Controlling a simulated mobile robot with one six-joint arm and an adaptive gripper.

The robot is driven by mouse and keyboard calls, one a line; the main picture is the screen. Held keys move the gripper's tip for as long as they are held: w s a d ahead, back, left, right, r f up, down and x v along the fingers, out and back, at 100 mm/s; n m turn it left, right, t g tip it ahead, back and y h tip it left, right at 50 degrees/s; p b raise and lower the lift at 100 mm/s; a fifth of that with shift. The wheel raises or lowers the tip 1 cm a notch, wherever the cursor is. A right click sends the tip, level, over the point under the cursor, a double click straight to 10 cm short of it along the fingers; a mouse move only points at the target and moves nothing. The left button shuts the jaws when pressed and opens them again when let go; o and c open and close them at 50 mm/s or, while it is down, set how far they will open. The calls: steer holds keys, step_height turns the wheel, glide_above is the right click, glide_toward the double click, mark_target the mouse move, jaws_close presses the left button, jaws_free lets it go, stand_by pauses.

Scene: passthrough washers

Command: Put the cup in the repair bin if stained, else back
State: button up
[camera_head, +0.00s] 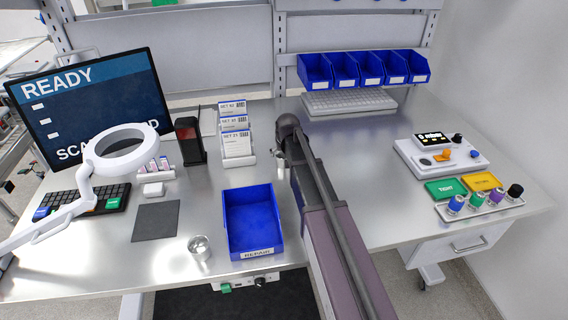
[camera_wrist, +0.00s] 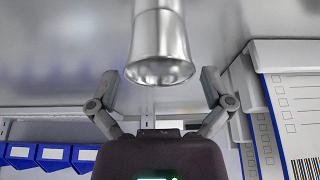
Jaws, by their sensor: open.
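A shiny metal cup (camera_wrist: 158,45) with a flared rim fills the upper middle of the wrist view. It is also partly visible beside the end of my arm in the head view (camera_head: 281,167). My gripper (camera_wrist: 160,78) is open, with one finger on each side of the cup's rim and gaps between. In the head view my arm hides most of the gripper. The blue bin labelled REPAIR (camera_head: 250,215) is on the bench left of my arm and looks empty. Another small metal cup (camera_head: 200,247) stands near the front edge, left of the bin. I cannot make out any stain.
A card rack (camera_head: 238,150) stands just left of my gripper; its cards also show close on the right in the wrist view (camera_wrist: 295,110). A magnifier lamp (camera_head: 121,150) and a dark mat (camera_head: 156,222) are at left. Small blue bins (camera_head: 345,72) hang behind.

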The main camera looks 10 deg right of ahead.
steer(key=shift+b+x, duration=0.95)
steer(key=shift+x, duration=0.45)
steer(key=c, duration=1)
steer(key=shift+r, duration=0.15)
step_height(320, 180, up, 3)
steer(key=p, duration=0.3)
steer(key=shift+r, duration=0.15)
steer(key=shift+c, duration=0.2)
steer(key=s+d, duration=0.1)
steer(key=s, duration=0.4)
steer(key=s+d+r+p, duration=0.1)
steer(key=s+d, duration=0.1)
steer(key=s, duration=0.3)
steer(key=s+d+p, duration=0.1)
steer(key=s+d, duration=0.1)
steer(key=s, duration=0.3)
steer(key=shift+d+r, duration=0.25)
